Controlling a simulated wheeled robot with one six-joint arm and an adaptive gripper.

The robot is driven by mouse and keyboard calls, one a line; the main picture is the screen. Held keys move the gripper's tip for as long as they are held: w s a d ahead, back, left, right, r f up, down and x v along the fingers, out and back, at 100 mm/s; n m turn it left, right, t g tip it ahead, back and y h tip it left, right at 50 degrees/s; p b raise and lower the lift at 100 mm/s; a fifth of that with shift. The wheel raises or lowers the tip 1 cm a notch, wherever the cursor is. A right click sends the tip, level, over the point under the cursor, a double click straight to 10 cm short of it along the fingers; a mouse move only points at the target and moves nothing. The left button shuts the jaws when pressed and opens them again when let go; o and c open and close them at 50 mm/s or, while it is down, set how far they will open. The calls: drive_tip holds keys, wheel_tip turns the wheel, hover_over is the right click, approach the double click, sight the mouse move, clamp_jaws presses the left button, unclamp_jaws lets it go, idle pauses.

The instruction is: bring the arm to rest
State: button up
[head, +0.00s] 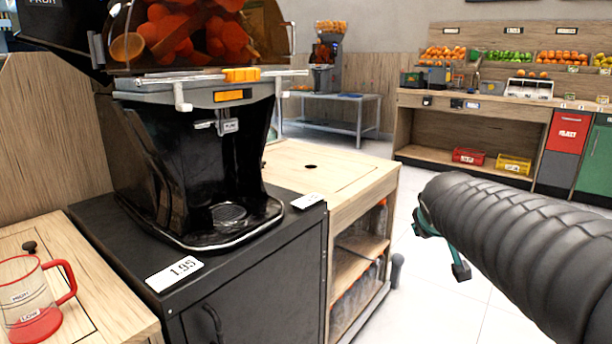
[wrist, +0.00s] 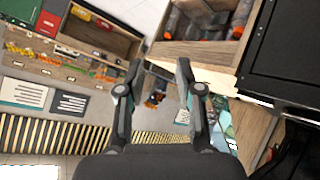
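My arm with its ribbed black sleeve comes in from the right in the head view. My gripper (wrist: 159,68) shows in the wrist view with its two fingers apart and nothing between them.
A clear jug (head: 28,300) with red handle and base stands on the left counter. The wooden counter (head: 325,170) has bottles on its shelves. Fruit crates (head: 508,58) line a back stand with red and yellow baskets below. Open floor (head: 420,285) lies between counter and stand.

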drive_tip(key=s+a+f+m+g+y, duration=0.1)
drive_tip(key=s+a+f, duration=0.3)
drive_tip(key=s, duration=0.8)
drive_tip(key=s+a+f+m+g+y, duration=0.1)
drive_tip(key=s+a+f+g+y, duration=0.1)
drive_tip(key=s+f, duration=0.6)
drive_tip(key=s+a+g, duration=0.1)
drive_tip(key=s+a, duration=0.1)
drive_tip(key=s, duration=0.2)
drive_tip(key=shift+a+f+g+y, duration=0.15)
drive_tip(key=shift+a+g+y, duration=0.05)
drive_tip(key=shift+g+y, duration=0.1)
